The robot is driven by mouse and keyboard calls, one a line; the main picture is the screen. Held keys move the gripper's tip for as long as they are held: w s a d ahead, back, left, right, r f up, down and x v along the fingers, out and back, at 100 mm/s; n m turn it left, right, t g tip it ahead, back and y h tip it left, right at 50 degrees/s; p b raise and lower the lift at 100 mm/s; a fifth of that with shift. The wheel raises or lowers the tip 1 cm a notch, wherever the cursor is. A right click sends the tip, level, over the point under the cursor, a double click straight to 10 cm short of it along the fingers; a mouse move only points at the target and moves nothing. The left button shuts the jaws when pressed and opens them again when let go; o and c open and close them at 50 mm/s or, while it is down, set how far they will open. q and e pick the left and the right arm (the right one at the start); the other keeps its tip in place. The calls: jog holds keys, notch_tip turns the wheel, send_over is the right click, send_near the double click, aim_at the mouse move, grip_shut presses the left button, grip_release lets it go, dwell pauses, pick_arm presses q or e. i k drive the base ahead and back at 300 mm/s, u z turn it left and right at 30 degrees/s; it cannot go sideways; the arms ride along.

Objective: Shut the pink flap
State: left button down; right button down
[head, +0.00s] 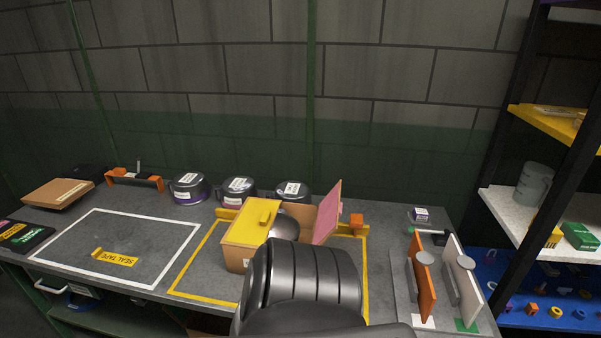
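The pink flap (327,213) stands up, tilted outward, on the right side of a cardboard box (238,258). Neither of my grippers can be made out.
Several dark pots (238,190) stand along the back of the table. A yellow outline (186,273) surrounds the box area. Orange and white upright panels (425,280) stand at right. The white-outlined area (140,240) at left holds only a yellow SEAL TAPE piece (118,259).

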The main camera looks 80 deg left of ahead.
aim_at(329, 209)
jog(key=u, duration=2.3)
